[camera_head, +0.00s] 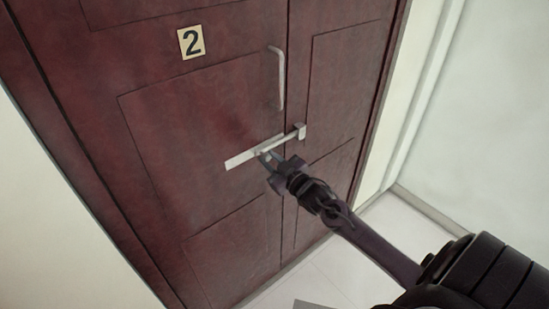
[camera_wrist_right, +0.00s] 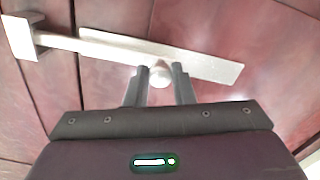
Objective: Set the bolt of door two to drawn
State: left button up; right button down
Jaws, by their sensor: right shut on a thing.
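Door two (camera_head: 160,140) is dark red, with a number plate reading 2 (camera_head: 191,42). Its pale metal bolt (camera_head: 240,159) runs across the seam between the two door leaves, and its bar end sits at the keeper (camera_head: 300,131) on the right leaf. My right gripper (camera_head: 266,155) is at the bolt's knob. In the right wrist view the gripper (camera_wrist_right: 162,78) is shut on the round knob (camera_wrist_right: 160,75), with one finger on each side. The bar (camera_wrist_right: 70,44) reaches the keeper (camera_wrist_right: 20,37) at the left there. My left gripper is not in view.
A vertical metal handle (camera_head: 280,78) stands above the bolt near the seam. A pale wall (camera_head: 490,110) lies to the right, and a light floor (camera_head: 330,270) below. The door face left of the bolt is clear.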

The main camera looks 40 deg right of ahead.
jog(key=a, duration=0.7)
jog(key=shift+s+a+p, duration=0.25)
jog(key=shift+s+p, duration=0.1)
jog(key=shift+p, duration=0.05)
jog(key=c, duration=1.2)
grip_release()
jog(key=shift+a, duration=0.15)
jog(key=shift+c, duration=0.2)
jog(key=s+b, duration=0.2)
jog(key=s, duration=0.5)
jog(key=shift+s+d, duration=0.35)
